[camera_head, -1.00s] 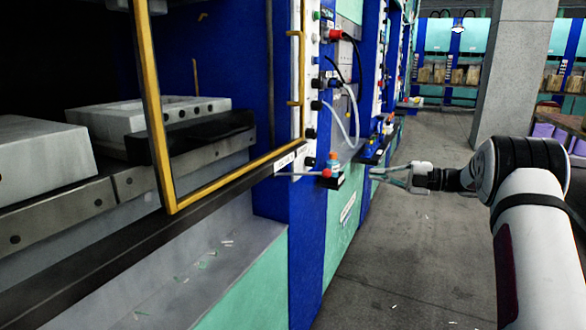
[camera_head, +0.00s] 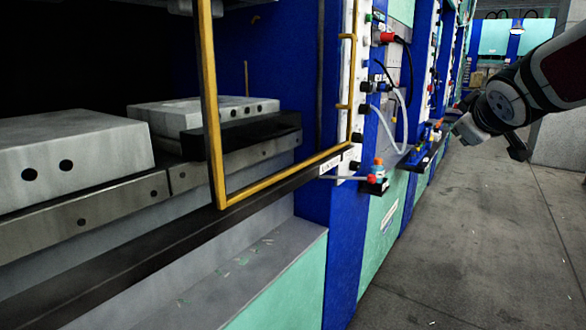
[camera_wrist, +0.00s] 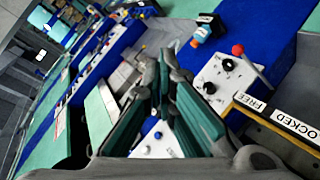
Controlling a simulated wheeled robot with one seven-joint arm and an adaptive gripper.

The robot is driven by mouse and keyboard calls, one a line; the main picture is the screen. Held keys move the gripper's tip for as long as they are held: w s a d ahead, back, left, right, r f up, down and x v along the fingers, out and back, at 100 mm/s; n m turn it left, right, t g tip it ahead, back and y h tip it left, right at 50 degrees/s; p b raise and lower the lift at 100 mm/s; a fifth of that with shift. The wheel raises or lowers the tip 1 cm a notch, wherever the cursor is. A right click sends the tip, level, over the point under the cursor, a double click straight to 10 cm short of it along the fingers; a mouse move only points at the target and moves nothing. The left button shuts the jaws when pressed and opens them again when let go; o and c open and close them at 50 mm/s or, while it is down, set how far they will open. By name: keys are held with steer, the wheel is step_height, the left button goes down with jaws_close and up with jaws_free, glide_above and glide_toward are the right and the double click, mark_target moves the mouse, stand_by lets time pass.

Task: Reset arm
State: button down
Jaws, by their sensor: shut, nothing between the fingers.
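My arm reaches in from the upper right in the head view, bent, with its wrist (camera_head: 485,115) near the row of machines. In the wrist view my gripper (camera_wrist: 163,75) has its green-padded fingers shut, with nothing held. In the head view a lever with a red ball end (camera_head: 371,179) sticks out from the press panel. In the wrist view the red ball (camera_wrist: 237,49) shows to the right of the fingers, apart from them. The fingertips are hard to make out in the head view.
The press on the left has a yellow-framed guard (camera_head: 212,110) and white blocks (camera_head: 70,160) inside. The grey floor aisle (camera_head: 480,240) is clear. A concrete pillar (camera_head: 560,140) stands behind my arm.

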steer(key=s+a+f+m+g+y, duration=0.15)
steer(key=s+a+f+g, duration=0.35)
steer(key=s, duration=0.8)
steer(key=s+a+f+m+g+y, duration=0.15)
steer(key=s+a+f, duration=0.45)
steer(key=s, duration=0.7)
steer(key=s+a+f+m+g+y, duration=0.15)
steer(key=s+a+f+g, duration=0.4)
steer(key=s, duration=0.75)
step_height(320, 180, up, 15)
steer(key=s+d+t+p, duration=0.1)
steer(key=t+p, duration=0.3)
steer(key=p, duration=1.1)
steer(key=shift+d+m, duration=0.15)
steer(key=shift+m, duration=0.2)
